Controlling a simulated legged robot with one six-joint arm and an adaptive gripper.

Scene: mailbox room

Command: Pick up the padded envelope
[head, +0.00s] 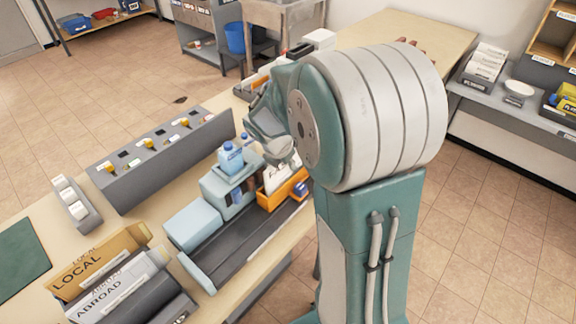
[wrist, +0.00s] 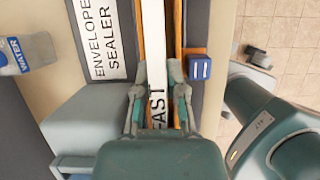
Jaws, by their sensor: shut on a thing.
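My gripper (head: 275,152) reaches down over the light-blue envelope sealer, above an orange holder (head: 282,194) with a white piece lettered "FA…" (head: 281,175) in it. In the wrist view my gripper (wrist: 158,75) has one finger on each side of a long white strip lettered "FAST" (wrist: 153,30). Orange edges run along both sides of the strip. The gripper is shut on this white piece. No other thing can be told as a padded envelope; the fingers hide part of the holder.
A water bottle (head: 231,158) stands on the sealer (head: 195,226). A small blue block (wrist: 200,68) is right of the strip. Grey switch panel (head: 160,158), LOCAL bin (head: 98,262) and ABROAD bin (head: 125,285) stand on the left.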

